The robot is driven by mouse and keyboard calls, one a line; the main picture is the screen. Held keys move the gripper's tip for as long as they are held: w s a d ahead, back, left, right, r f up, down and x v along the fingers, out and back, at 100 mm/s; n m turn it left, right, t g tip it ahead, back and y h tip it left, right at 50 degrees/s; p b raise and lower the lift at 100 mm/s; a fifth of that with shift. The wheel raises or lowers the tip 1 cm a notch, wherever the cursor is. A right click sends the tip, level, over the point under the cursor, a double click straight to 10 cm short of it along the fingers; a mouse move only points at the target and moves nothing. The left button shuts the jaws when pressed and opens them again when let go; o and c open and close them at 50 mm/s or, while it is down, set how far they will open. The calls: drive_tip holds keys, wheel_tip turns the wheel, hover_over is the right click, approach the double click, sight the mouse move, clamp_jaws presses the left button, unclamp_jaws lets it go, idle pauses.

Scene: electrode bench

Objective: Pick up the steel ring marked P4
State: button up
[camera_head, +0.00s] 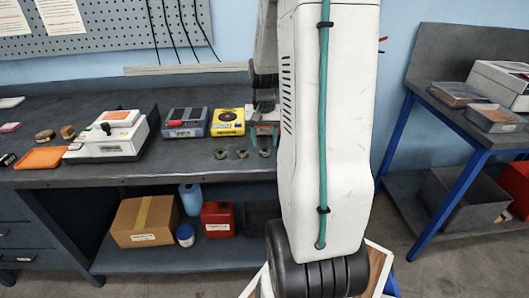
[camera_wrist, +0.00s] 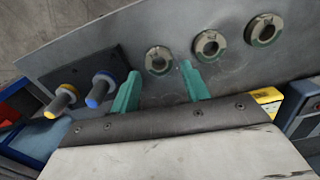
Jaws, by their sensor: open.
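Three small steel rings with greenish lower rims lie in a row on the dark bench, near its front edge. In the wrist view they are the near ring (camera_wrist: 158,61), the middle ring (camera_wrist: 210,45) and the far ring (camera_wrist: 263,30). The head view shows them at the left (camera_head: 220,154), middle (camera_head: 242,154) and right (camera_head: 264,153). I cannot read any P4 mark. My gripper (camera_wrist: 160,82) is open and empty, its green fingers apart. In the wrist view, the near ring appears just beyond the gap between the fingertips. My gripper also shows in the head view (camera_head: 264,133), behind the right ring.
Two pegs, yellow-collared (camera_wrist: 62,99) and blue-collared (camera_wrist: 102,88), stand close beside my gripper. A yellow device (camera_head: 228,122) and a grey-blue device (camera_head: 186,122) stand behind the rings. A white instrument (camera_head: 108,140) and orange tray (camera_head: 40,158) stand left. Bench between is clear.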

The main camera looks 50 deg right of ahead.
sight(265, 152)
drive_tip(key=shift+f, duration=1.6)
drive_tip(key=c, duration=0.8)
drive_tip(key=shift+r, duration=0.1)
